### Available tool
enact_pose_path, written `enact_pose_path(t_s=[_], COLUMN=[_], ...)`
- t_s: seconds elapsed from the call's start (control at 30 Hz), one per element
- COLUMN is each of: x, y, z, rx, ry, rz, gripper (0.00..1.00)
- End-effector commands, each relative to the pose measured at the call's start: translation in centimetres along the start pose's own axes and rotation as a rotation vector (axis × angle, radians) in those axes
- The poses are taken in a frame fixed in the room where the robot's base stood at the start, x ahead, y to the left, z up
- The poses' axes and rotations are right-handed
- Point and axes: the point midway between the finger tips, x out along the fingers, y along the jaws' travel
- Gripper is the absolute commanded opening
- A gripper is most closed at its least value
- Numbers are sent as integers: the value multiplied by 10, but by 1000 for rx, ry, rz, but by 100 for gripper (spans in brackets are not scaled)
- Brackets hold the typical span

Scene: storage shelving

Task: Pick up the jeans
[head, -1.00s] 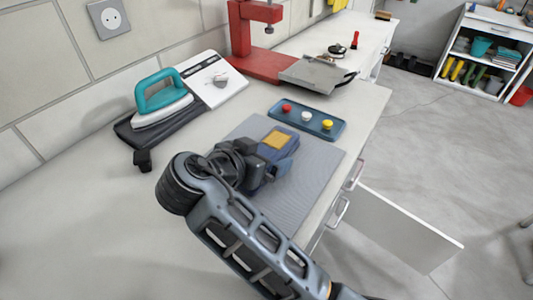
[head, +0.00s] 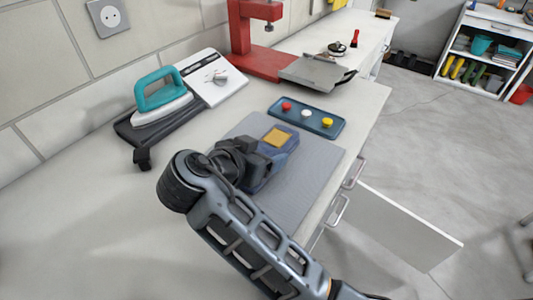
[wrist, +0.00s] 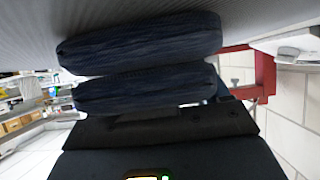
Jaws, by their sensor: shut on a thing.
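The jeans (head: 283,152) are a folded dark blue bundle with a yellow patch on top, at the grey mat on the worktop in the head view. In the wrist view the jeans (wrist: 140,45) show close up as two thick dark blue folds, one above the other, close to the grey ribbed mat surface. My gripper (head: 262,163) is at the near side of the bundle and shut on it. My wrist hides part of the jeans in the head view, and I cannot tell whether they touch the mat.
The grey mat (head: 305,185) lies near the front edge. Behind it is a blue tray (head: 318,127) with red, white and yellow knobs. A teal iron (head: 160,92) stands on a dark base to the left, and a red press (head: 245,50) stands behind.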

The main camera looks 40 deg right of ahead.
Motion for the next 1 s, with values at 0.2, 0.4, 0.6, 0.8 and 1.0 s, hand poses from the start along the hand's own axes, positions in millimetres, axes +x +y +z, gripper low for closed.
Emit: enact_pose_path(t_s=[0.2, 0.4, 0.6, 0.8, 1.0], x=[-1, -4, -19, 2, 22], y=[0, -1, -1, 19, 37], z=[-1, -8, -34, -76, -114], rx=[1, 3, 8, 9, 6], ry=[1, 1, 2, 1, 1], rz=[-1, -1, -3, 2, 1], gripper=[29, 29, 29, 29, 29])
